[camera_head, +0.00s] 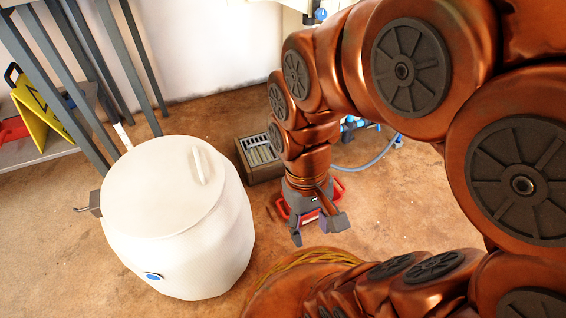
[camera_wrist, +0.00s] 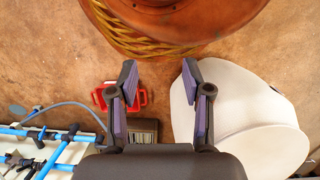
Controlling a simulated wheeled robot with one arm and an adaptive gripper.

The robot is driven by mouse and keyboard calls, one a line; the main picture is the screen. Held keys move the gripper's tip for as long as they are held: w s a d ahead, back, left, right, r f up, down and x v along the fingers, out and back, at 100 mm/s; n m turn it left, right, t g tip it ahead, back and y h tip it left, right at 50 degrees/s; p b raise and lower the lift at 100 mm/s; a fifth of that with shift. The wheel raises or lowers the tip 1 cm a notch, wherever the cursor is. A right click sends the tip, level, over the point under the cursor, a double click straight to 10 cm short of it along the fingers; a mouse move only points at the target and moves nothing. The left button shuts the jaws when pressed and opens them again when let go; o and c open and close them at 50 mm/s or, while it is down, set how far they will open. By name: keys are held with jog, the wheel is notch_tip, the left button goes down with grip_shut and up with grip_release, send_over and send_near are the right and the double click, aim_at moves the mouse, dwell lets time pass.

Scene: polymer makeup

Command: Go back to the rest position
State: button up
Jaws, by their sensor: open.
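My gripper (camera_head: 312,220) hangs at the end of my copper-coloured arm, pointing down, near the middle of the head view. In the wrist view its two dark fingers with purple pads stand wide apart (camera_wrist: 159,78), with nothing between them. The gripper is to the right of a white drum (camera_head: 165,190) and apart from it in the head view. My arm is folded, its links filling the right side of the head view. No separate task object is named.
The lidded white drum also shows at the right of the wrist view (camera_wrist: 255,115). A grey slotted box (camera_head: 262,155) stands on the brown floor behind the gripper. A red-handled item (camera_wrist: 138,96) lies near it. Blue pipes (camera_wrist: 62,150) and a yellow sign (camera_head: 38,110) are farther off.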

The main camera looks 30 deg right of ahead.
jog(key=shift+a, duration=0.1)
notch_tip(320, 180, up, 44)
jog(key=s+t+p, duration=0.1)
jog(key=p, duration=4.1)
jog(key=shift+r, duration=0.2)
jog(key=shift+c, duration=0.7)
jog(key=shift+s, duration=0.15)
